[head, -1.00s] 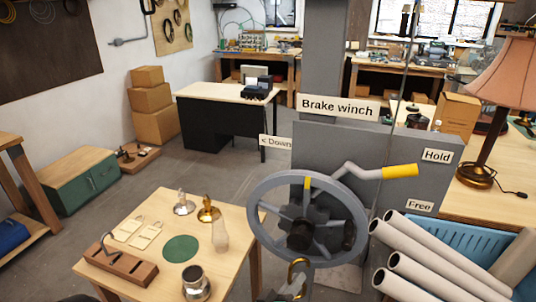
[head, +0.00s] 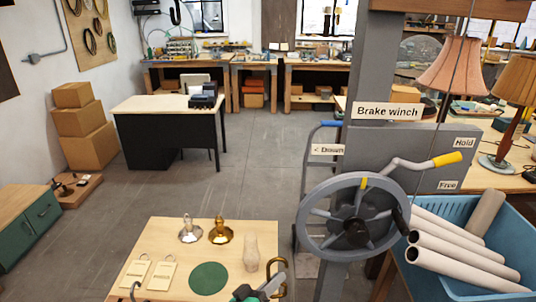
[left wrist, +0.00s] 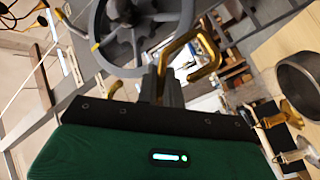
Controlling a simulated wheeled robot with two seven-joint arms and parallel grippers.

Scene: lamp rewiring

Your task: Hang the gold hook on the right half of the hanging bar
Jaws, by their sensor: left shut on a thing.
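The gold hook (head: 272,277) is at the bottom of the head view, above the right edge of the small wooden table (head: 160,240). My left gripper (head: 250,294) is shut on it and is partly cut off by the frame's lower edge. In the left wrist view, the gold hook (left wrist: 190,50) sticks out of the shut fingers (left wrist: 165,82), its bend outward. It is held in the air, apart from the winch wheel (head: 358,218) behind it. I cannot make out the hanging bar. My right gripper is not in view.
The small table holds a silver lamp fitting (head: 190,232), a gold one (head: 220,232), a frosted glass piece (head: 251,252), a green disc (head: 209,278) and two pale tags. A blue crate of tubes (head: 490,270) stands right of the winch. Open floor lies beyond the table.

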